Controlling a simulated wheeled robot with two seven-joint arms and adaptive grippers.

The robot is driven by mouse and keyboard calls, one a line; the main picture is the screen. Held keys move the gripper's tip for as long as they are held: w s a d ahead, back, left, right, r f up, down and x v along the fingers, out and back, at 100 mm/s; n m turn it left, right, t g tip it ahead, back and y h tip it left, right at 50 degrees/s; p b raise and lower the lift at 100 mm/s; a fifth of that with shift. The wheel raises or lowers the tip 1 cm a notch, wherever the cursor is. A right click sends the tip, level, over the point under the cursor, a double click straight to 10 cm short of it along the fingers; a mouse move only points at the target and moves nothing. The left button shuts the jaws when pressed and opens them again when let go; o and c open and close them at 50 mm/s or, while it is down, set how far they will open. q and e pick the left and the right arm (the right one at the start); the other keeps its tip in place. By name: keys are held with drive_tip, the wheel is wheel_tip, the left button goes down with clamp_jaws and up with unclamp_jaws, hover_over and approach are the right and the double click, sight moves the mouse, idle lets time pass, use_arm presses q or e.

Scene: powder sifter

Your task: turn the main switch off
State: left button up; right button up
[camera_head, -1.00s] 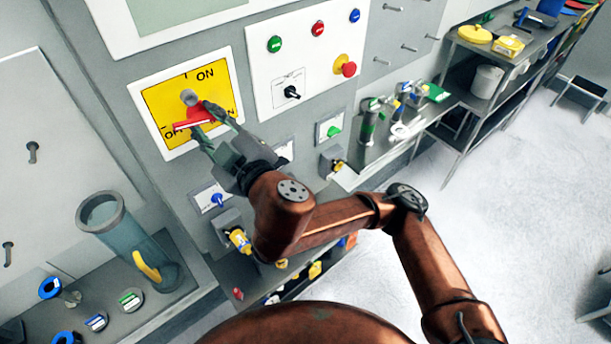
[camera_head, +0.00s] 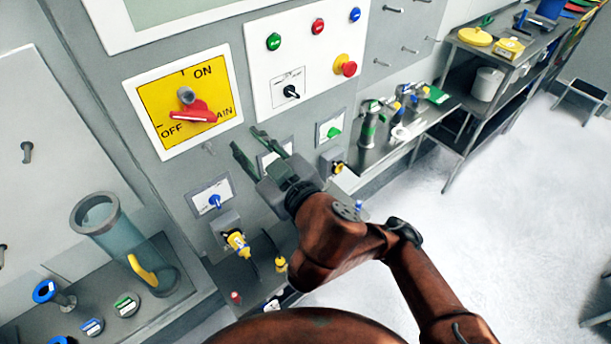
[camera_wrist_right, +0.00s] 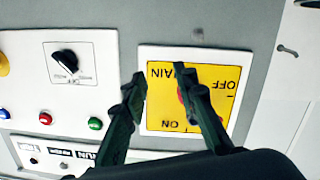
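The main switch has a red handle (camera_head: 192,112) on a grey hub, mounted on a yellow plate (camera_head: 160,98) marked ON, OFF and MAIN. In the head view the handle lies roughly level, below the hub, with its left end near the OFF mark. My right gripper (camera_head: 251,141) is open and empty, below and right of the plate, clear of the handle. In the right wrist view the gripper (camera_wrist_right: 160,76) has its fingers apart, and one finger hides most of the red handle. My left gripper is in neither view.
A white panel (camera_head: 262,70) with buttons, a black selector and a red emergency stop (camera_head: 347,67) sits right of the plate. A blue switch (camera_head: 214,200) and a yellow connector (camera_head: 238,242) are below. A clear cylinder (camera_head: 112,235) stands lower left.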

drive_tip(key=w+d+f+m+g+h, duration=0.1)
drive_tip(key=w+d+f+m, duration=0.1)
drive_tip(key=d+f, duration=0.3)
drive_tip(key=w+d+f+m+g+h, duration=0.1)
drive_tip(key=w+d+f, duration=0.3)
drive_tip(key=f, duration=0.9)
drive_tip(key=shift+d+f+m+h, duration=0.2)
drive_tip(key=shift+d+m+h, duration=0.45)
drive_tip(key=shift+d, duration=0.65)
drive_tip(key=shift+w, duration=0.1)
